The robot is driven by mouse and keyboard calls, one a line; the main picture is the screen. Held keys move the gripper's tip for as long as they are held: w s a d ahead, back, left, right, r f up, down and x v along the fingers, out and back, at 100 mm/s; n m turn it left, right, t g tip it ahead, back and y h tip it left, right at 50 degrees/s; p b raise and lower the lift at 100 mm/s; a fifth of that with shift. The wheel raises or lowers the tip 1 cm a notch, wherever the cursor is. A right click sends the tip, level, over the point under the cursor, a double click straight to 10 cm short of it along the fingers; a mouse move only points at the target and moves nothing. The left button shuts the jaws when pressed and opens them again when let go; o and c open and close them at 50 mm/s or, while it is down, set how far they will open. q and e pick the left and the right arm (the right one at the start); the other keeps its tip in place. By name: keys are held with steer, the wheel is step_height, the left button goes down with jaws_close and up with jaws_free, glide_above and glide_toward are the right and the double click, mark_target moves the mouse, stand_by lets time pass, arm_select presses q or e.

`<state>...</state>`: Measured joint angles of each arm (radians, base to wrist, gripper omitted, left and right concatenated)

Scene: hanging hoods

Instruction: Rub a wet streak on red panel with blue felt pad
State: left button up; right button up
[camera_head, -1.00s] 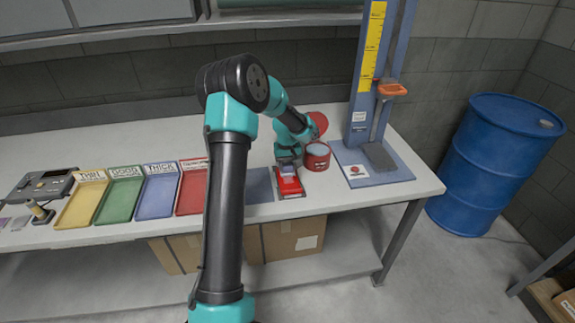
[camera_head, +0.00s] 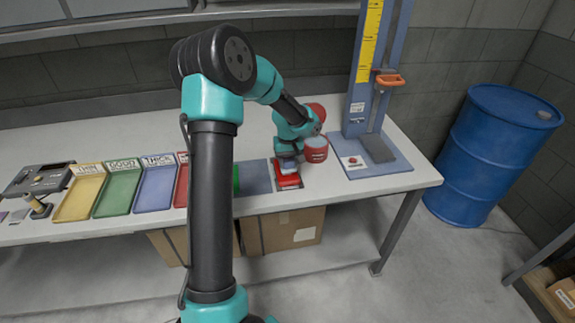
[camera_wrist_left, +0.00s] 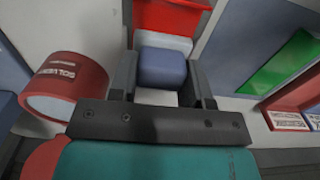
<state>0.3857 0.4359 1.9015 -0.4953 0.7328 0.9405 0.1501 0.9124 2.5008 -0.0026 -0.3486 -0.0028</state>
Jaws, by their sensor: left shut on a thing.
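My left gripper (camera_head: 287,158) is shut on the blue felt pad (camera_head: 288,164). The wrist view shows the pad (camera_wrist_left: 162,68) between the two fingers. The red panel (camera_head: 288,182) lies on the bench near its front edge, and the pad is over its far part. The panel also shows beyond the pad in the wrist view (camera_wrist_left: 172,18), with a white area between them. I cannot tell whether the pad touches the panel. No wet streak can be made out at this size. My right gripper is out of view.
A red tin (camera_head: 315,150) stands close right of the gripper. A blue stand (camera_head: 385,172) with an orange handle is farther right. A grey-blue plate (camera_head: 255,177) and labelled trays (camera_head: 115,190) lie to the left. A blue drum (camera_head: 490,155) stands beyond the bench.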

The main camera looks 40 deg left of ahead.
arm_select(q)
steer(key=shift+r, duration=2.45)
steer(key=shift+a, duration=0.1)
